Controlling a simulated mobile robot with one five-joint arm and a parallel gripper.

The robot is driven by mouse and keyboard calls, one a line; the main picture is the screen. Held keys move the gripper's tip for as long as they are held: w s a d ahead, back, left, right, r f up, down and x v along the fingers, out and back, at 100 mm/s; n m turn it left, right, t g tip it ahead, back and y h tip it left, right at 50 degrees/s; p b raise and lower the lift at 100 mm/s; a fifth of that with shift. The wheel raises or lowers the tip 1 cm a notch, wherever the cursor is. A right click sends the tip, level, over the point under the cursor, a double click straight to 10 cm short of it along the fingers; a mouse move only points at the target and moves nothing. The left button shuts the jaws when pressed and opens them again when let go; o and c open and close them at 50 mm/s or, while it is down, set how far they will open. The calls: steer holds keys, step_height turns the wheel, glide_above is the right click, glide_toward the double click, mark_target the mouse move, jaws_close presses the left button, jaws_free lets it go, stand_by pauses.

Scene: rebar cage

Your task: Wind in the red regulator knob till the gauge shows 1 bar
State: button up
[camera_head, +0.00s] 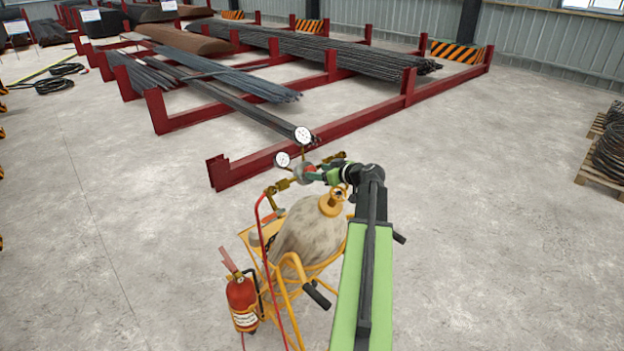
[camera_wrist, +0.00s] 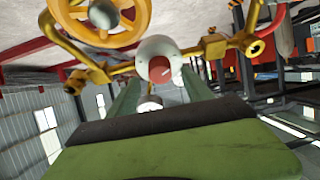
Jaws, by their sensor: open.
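The regulator sits on the yellow brass fittings of a grey gas cylinder (camera_head: 309,232). Its two white round gauges (camera_head: 302,134) (camera_head: 282,159) face my body camera; their needles are too small to read. The red regulator knob (camera_wrist: 159,69) shows its round end inside a pale grey collar (camera_wrist: 153,48) in the wrist view. My gripper (camera_wrist: 160,78) is open, its two green fingers on either side of the knob; I cannot tell whether they touch it.
A yellow handwheel (camera_wrist: 97,20) is close by in the wrist view. The yellow trolley (camera_head: 283,285) carries the cylinder, a red hose (camera_head: 259,230) and a fire extinguisher (camera_head: 242,301). A red rack (camera_head: 270,155) with rebar stands behind.

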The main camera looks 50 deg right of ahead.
steer(key=x, duration=0.3)
steer(key=shift+w+f+b, duration=0.1)
steer(key=shift+w+b, duration=0.15)
steer(key=shift+b, duration=0.1)
jaws_close()
steer(key=shift+a, duration=0.25)
steer(key=shift+d, duration=0.15)
steer(key=shift+m, duration=0.3)
